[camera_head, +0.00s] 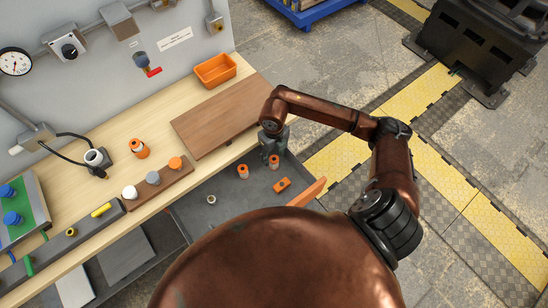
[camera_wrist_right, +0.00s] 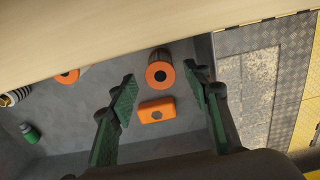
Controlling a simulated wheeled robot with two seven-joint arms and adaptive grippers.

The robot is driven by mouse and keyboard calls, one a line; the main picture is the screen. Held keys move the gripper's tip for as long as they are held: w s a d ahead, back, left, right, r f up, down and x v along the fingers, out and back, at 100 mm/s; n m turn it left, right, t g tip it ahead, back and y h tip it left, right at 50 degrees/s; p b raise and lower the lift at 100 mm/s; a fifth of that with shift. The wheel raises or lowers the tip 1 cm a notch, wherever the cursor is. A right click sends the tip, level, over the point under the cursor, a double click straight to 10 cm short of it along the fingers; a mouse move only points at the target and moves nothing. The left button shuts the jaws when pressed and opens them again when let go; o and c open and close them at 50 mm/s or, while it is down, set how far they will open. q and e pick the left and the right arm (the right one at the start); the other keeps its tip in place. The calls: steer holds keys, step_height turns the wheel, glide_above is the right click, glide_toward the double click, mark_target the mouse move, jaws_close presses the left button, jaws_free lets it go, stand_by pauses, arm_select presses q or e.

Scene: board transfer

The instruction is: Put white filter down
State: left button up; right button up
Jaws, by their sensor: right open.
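A round white piece (camera_head: 129,192), which looks like the white filter, sits at the near left end of a brown wooden strip (camera_head: 140,195) on the bench. A grey piece (camera_head: 152,178) and an orange piece (camera_head: 175,163) stand beside it in a row. My right gripper (camera_head: 273,145) is well to the right of the strip, above the open grey drawer. In the right wrist view, the right gripper (camera_wrist_right: 159,74) is open, its green fingers apart. An orange-ended dark cylinder (camera_wrist_right: 161,74) and an orange block (camera_wrist_right: 157,110) appear between them, with no visible grip. My left gripper is not in view.
The drawer (camera_head: 225,195) also holds another orange cylinder (camera_head: 243,171) and a small ring (camera_head: 211,199). A large brown board (camera_head: 220,115) lies on the bench near an orange bin (camera_head: 215,70).

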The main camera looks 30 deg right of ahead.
mark_target(274, 159)
step_height(274, 159, up, 9)
steer(key=shift+r+p, duration=0.15)
steer(key=shift+p, duration=0.2)
stand_by(0.4)
